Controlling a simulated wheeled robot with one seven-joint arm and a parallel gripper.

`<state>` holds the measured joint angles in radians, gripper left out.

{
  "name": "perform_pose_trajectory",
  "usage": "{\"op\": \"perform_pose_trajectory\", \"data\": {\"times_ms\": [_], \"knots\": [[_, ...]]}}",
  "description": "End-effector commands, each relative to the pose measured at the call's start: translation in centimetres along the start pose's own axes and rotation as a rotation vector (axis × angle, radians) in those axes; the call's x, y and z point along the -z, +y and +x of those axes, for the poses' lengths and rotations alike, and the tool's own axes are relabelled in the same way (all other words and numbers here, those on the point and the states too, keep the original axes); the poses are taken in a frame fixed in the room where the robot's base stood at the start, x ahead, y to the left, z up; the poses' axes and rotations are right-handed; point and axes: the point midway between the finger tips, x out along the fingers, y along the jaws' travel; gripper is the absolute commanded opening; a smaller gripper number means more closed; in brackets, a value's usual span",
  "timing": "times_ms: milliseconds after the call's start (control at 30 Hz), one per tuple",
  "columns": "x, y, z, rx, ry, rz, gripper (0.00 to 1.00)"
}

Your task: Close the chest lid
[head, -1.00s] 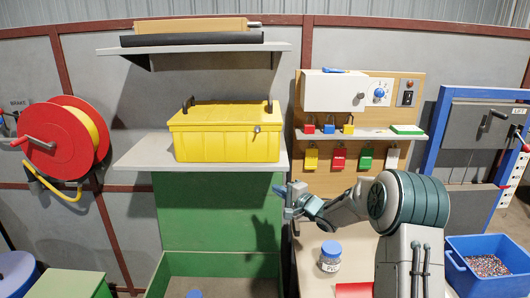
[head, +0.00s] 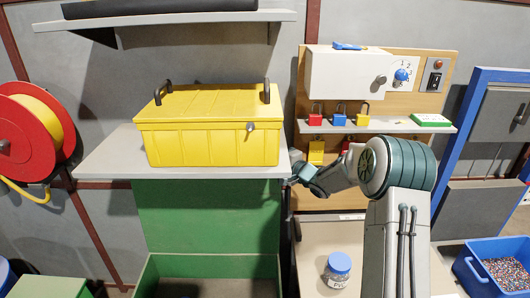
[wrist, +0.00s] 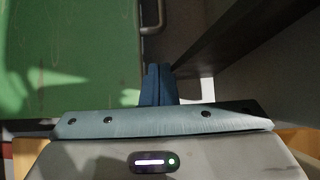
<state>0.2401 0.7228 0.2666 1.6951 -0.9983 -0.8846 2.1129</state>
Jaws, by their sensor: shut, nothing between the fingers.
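The yellow chest (head: 212,145) stands on a grey shelf at the left of centre in the head view. Its lid (head: 212,103) lies down on the body, and I see no gap along the front seam. Two dark handles stand up at the lid's ends, and a small latch knob (head: 250,127) is on the front right. My gripper (wrist: 158,72) is shut and empty in the wrist view, pointing toward a green panel. In the head view my arm's end is right of the chest and below it, apart from it, with the fingertips hardly visible.
The grey shelf (head: 105,160) has bare room left of the chest. An upper shelf (head: 180,21) hangs above it. A board with a white box (head: 345,78) and padlocks is at right. A blue-lidded jar (head: 337,270) and a blue bin (head: 495,265) stand lower right.

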Motion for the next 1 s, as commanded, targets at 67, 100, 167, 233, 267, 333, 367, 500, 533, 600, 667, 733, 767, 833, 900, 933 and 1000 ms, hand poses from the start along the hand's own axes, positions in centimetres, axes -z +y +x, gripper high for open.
{"op": "perform_pose_trajectory", "data": {"times_ms": [67, 100, 167, 233, 267, 333, 367, 500, 533, 600, 667, 733, 767, 833, 900, 933, 1000], "knots": [[-0.2, -0.1, 1.3, 0.000, -0.003, 0.000, 0.00], [-0.3, 0.0, 2.0, -0.001, -0.004, 0.001, 0.00], [-0.3, -0.1, 3.1, 0.000, -0.005, 0.000, 0.00], [-0.4, -0.1, 4.5, -0.001, -0.007, -0.001, 0.00], [-0.4, -0.1, 5.0, -0.001, -0.006, -0.001, 0.00], [-0.4, -0.1, 6.1, 0.000, -0.007, 0.000, 0.00], [-0.4, -0.1, 6.5, 0.000, -0.006, -0.001, 0.00], [-0.4, -0.1, 8.1, 0.000, -0.005, -0.001, 0.00], [-0.4, 0.0, 8.4, -0.001, -0.006, 0.000, 0.00], [-0.4, -0.1, 8.9, 0.000, -0.006, 0.000, 0.00], [-0.4, 0.0, 9.1, -0.001, -0.005, 0.000, 0.00], [-0.4, 0.0, 9.3, -0.001, -0.005, 0.000, 0.00], [-0.4, 0.0, 9.3, -0.001, -0.004, 0.000, 0.00], [-0.4, 0.0, 9.3, -0.001, -0.004, 0.000, 0.00], [-0.4, 0.0, 9.3, -0.001, -0.004, 0.000, 0.00], [-0.4, 0.0, 9.3, -0.001, -0.004, 0.000, 0.00], [-0.4, 0.0, 9.3, -0.001, -0.005, 0.000, 0.00]]}}
